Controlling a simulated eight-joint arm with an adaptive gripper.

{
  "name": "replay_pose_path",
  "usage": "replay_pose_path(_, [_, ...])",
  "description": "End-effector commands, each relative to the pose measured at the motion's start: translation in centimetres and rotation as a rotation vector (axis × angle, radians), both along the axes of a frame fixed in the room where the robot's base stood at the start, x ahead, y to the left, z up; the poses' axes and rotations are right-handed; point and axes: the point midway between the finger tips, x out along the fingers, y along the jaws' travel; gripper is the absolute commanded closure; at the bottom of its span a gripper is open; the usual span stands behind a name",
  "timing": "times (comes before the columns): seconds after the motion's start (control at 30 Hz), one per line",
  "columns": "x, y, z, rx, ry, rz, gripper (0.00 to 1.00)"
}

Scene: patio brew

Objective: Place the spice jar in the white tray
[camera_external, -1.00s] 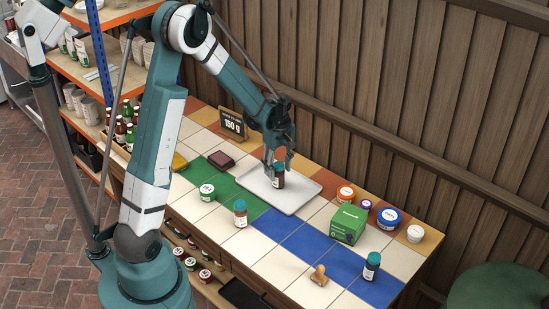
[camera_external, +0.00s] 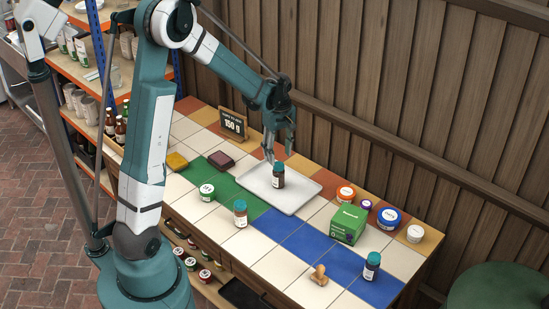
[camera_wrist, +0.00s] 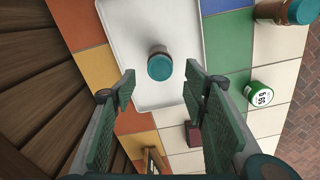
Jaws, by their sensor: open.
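A brown spice jar (camera_external: 278,175) with a teal lid and a pale label stands upright in the white tray (camera_external: 299,196). In the wrist view the jar (camera_wrist: 160,65) shows from above, inside the tray (camera_wrist: 121,35), clear of its walls. My gripper (camera_external: 280,150) is open and empty just above the jar, apart from it. In the wrist view the open fingers (camera_wrist: 164,85) show with the jar beyond their tips. Two similar teal-lidded jars stand outside the tray: one (camera_external: 240,213) in front of it, one (camera_external: 371,266) at the right front.
A green box (camera_external: 348,224), an orange-lidded tub (camera_external: 345,193) and a blue-lidded tub (camera_external: 388,218) stand right of the tray. A green-lidded tub (camera_external: 207,192) stands left. A stamp (camera_external: 319,275) is in front. A 150 g sign (camera_external: 233,125) and wooden wall stand behind.

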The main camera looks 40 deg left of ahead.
Motion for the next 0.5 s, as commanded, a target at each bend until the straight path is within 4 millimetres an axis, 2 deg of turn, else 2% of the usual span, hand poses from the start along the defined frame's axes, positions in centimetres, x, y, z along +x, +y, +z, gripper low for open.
replay_pose_path(0.5, [-0.29,-0.16,0.54,0.001,-0.008,-0.015,0.56])
